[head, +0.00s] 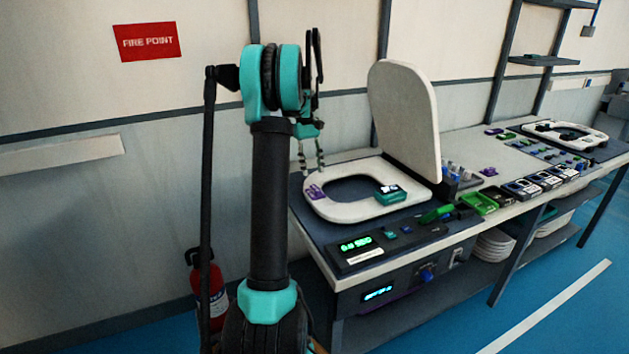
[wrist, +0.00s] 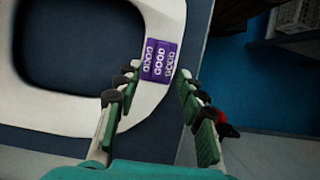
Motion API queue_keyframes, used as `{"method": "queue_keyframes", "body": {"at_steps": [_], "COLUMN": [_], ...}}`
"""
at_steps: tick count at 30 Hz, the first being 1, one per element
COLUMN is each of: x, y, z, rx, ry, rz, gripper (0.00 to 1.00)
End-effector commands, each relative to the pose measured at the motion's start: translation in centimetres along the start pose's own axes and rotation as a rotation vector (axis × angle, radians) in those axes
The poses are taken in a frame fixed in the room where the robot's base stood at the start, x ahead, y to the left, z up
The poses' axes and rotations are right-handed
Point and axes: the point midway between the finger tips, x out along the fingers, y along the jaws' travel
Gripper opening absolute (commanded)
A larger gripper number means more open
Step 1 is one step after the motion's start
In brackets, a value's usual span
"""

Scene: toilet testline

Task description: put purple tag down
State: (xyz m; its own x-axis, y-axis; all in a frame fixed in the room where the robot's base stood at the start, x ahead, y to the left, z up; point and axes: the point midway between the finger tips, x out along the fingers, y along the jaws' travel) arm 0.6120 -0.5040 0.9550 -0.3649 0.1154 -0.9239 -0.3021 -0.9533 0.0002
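A purple tag (wrist: 160,58) marked "GOOD" in white lies on the rim of the white toilet seat (wrist: 110,120) in the wrist view. In the head view the tag (head: 315,192) is at the left edge of the seat (head: 345,212). My gripper (head: 311,165) is above that edge, pointing down. In the wrist view my gripper (wrist: 156,78) is open, with its fingers apart and nothing seen held between them. The tag shows just beyond and between the fingertips. I cannot tell whether any finger touches it.
A raised white lid (head: 405,115) stands behind the seat. A green device (head: 390,195) sits on the seat's right side. Several green and dark boxes line the bench's right part. A red fire extinguisher (head: 211,295) stands left of the bench.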

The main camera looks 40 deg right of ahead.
Motion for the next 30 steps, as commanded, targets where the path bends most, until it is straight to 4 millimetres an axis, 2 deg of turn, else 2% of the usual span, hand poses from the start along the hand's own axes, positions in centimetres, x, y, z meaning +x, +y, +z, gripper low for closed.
{"method": "queue_keyframes", "body": {"at_steps": [3,9,16,19,20,23,26,30], "x": [-2.4,-4.9,-5.7,-5.5,-5.5,-4.9,-3.7,-1.0], "y": [0.0,-0.1,-0.1,-1.0,-1.7,-5.3,-10.6,-18.1], "z": [0.0,0.0,0.0,-0.1,-0.1,-0.2,0.2,1.6], "rx": [-0.001,0.000,0.000,-0.006,-0.010,-0.031,-0.061,-0.104], "ry": [0.000,0.000,0.000,0.011,0.019,0.063,0.133,0.246], "rz": [0.000,0.000,0.000,0.008,0.012,0.039,0.074,0.109], "gripper": [0.39,0.39,0.39,0.39,0.39,0.39,0.39,0.39]}}
